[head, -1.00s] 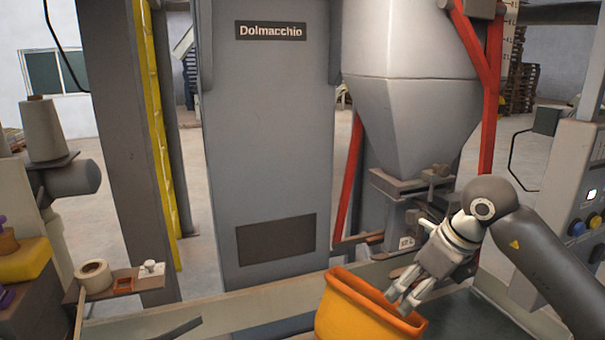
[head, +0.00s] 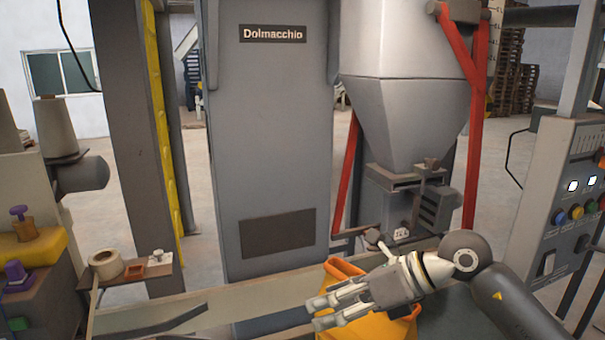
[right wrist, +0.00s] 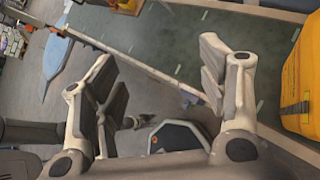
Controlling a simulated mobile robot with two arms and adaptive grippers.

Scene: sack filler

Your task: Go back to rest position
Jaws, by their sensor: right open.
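My right gripper (head: 318,313) is low in the head view, in front of the orange-yellow container (head: 345,268), and points left. Its fingers are apart with nothing between them. In the right wrist view the open fingers (right wrist: 160,85) show with a gap over the floor, and a yellow container (right wrist: 302,85) is at the right edge, apart from the fingers. The gripper and forearm hide much of the container in the head view. My left gripper is not in view.
A grey hopper (head: 405,110) with red supports stands behind. A control panel (head: 570,190) with buttons is at the right. A small shelf holds a tape roll (head: 106,264) at the left. A conveyor-like green surface (right wrist: 215,45) runs below.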

